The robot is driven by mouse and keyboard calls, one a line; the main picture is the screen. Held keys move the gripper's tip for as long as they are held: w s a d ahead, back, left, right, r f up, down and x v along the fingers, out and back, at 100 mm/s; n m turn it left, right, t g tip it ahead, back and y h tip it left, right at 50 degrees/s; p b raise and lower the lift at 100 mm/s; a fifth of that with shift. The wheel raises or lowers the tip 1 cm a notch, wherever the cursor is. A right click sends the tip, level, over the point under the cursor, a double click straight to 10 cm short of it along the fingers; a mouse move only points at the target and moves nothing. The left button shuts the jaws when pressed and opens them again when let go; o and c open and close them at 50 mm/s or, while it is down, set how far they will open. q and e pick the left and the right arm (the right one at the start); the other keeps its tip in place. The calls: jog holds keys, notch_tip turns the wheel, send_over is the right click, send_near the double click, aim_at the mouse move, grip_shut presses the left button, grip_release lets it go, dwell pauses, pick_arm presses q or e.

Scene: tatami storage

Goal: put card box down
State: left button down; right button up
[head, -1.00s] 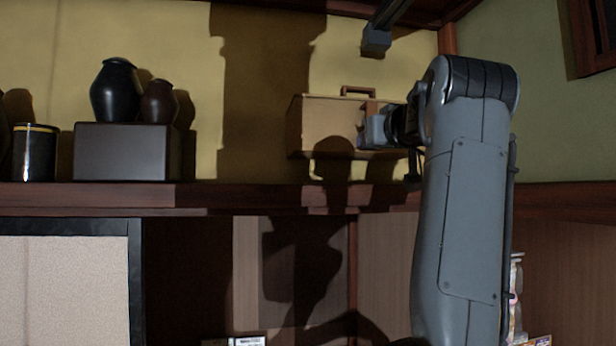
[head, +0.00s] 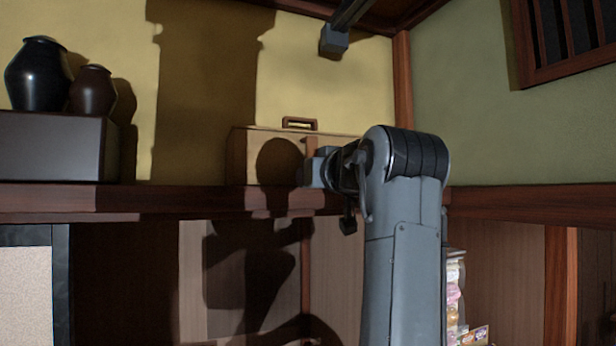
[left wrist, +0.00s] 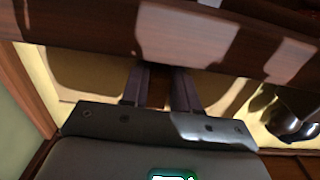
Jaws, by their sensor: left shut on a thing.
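The card box (head: 245,150) is a tan box with a brown handle on top, in the middle of the head view at the raised shelf (head: 165,200). It looks level, its lower edge at the shelf's height; I cannot tell if it touches the shelf. My left gripper (head: 316,170) is at the box's right front. In the left wrist view, the left gripper (left wrist: 161,80) has its fingers on either side of a brown strip on the box (left wrist: 85,75). My arm hides the box's right end. My right gripper is not in view.
A dark pot (head: 38,75) and a smaller brown pot (head: 92,90) stand on a black block (head: 50,147) to the left. The shelf is clear between block and box. A red-brown post (head: 403,90) stands behind on the right. Small packages (head: 454,295) sit lower right.

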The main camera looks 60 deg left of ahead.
pick_arm(q)
jog(key=c, duration=0.8)
grip_release()
jog(key=shift+c, duration=0.2)
jog(key=shift+d, duration=0.1)
